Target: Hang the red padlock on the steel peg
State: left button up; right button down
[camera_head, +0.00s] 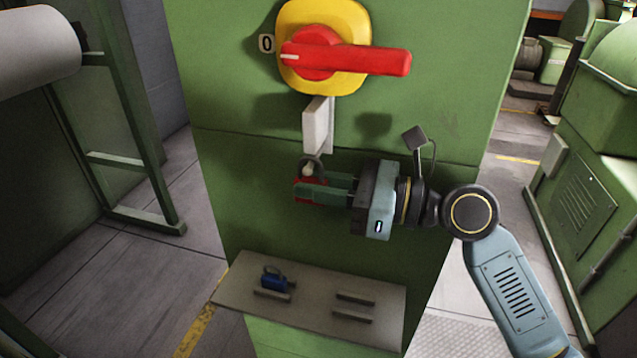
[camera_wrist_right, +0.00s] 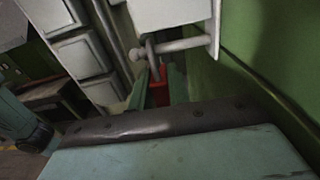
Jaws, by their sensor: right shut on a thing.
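The red padlock (camera_head: 300,190) is held upright in my right gripper (camera_head: 312,192), which is shut on its body. Its dark shackle (camera_head: 316,161) points up, and the pale tip of the steel peg (camera_head: 307,170) shows inside the loop. In the right wrist view, the peg (camera_wrist_right: 180,45) sticks out below a white plate and ends in a round knob. The shackle (camera_wrist_right: 151,48) crosses it just behind the knob and appears to be around it; contact is unclear. The red body (camera_wrist_right: 158,92) shows between the fingers. My left gripper is not in view.
The white bracket plate (camera_head: 316,124) is on the green cabinet (camera_head: 230,110), under a red switch handle (camera_head: 375,60) on a yellow base. Below, a grey shelf (camera_head: 320,298) holds a blue padlock (camera_head: 273,280) and low rails.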

jog(key=c, duration=1.3)
grip_release()
jog(key=shift+o, duration=0.2)
